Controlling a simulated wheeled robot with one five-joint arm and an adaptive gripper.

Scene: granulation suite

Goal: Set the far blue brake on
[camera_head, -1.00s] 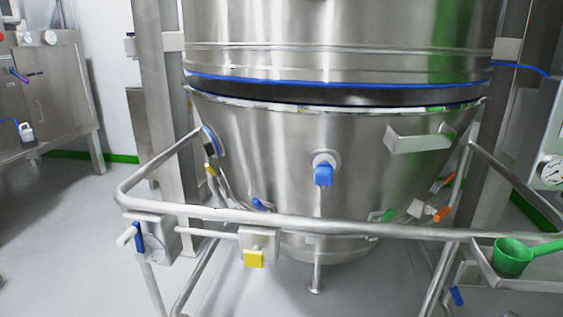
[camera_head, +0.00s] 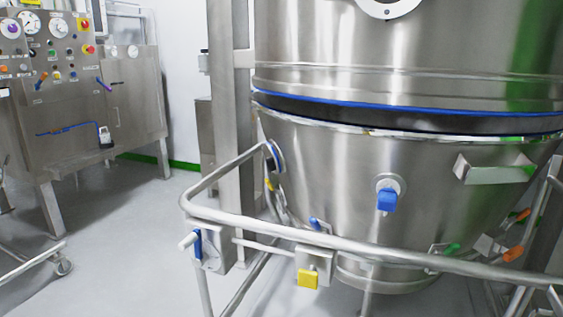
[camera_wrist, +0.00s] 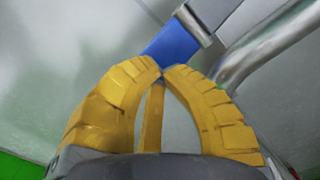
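In the wrist view my gripper (camera_wrist: 162,71) has yellow ribbed fingers with their tips brought together, and nothing shows held between them. A blue lever or tab (camera_wrist: 176,42) is just beyond the fingertips, joined to a short steel cylinder. I cannot tell whether the tips touch it. In the head view, blue parts are a handle (camera_head: 197,245) on a box at the rail's left corner, a knob (camera_head: 387,200) on the bowl front, and a small lever (camera_head: 315,224) low on the bowl. I cannot tell which is the far brake.
A bent steel rail (camera_head: 330,239) runs around the conical steel bowl (camera_head: 330,165). A yellow tab (camera_head: 307,278) hangs from its front. A control cabinet (camera_head: 90,120) stands at the left, with a wheeled frame (camera_head: 35,262) below. Grey floor (camera_head: 130,220) between is clear.

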